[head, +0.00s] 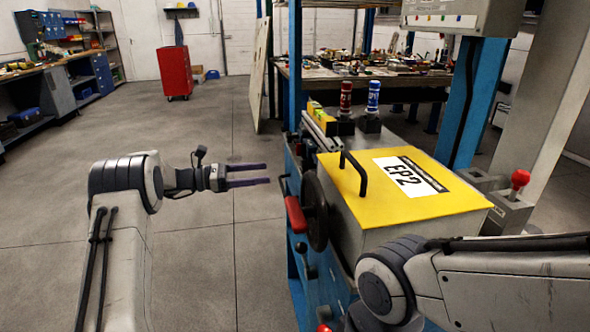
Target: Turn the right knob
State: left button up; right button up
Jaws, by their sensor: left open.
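My left gripper (268,174) is open and empty, with two purple fingers pointing right. It is in the air left of the yellow-topped machine (447,200) marked "EP2". Which part is the right knob is not clear. On the machine's left side are a dark handwheel (315,212) with a red handle (295,214), and a small dark knob (301,247) below it. The fingertips are apart from all of these. A lever with a red knob (520,179) stands at the machine's right. My right arm enters at lower right; its gripper is not in view.
A black bar handle (352,172) stands on the yellow lid. Red (346,97) and blue (373,96) cylinders stand behind it. A blue post (475,100) rises at the back right. Open floor (225,245) lies left of the machine. A red cabinet (175,72) stands far back.

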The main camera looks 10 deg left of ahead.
aim_at(301, 168)
pick_arm(q)
jog(key=x, duration=1)
jog(key=shift+w+d, duration=0.1)
jog(key=shift+d, duration=0.05)
grip_shut()
jog(key=m+b, duration=0.3)
jog(key=m, duration=0.1)
jog(key=shift+f, duration=0.2)
jog(key=shift+r+m+b, duration=0.1)
jog(key=shift+m+b, duration=0.4)
jog(key=shift+b, duration=0.05)
jog(key=shift+r+m, duration=0.15)
jog(key=shift+m, duration=0.25)
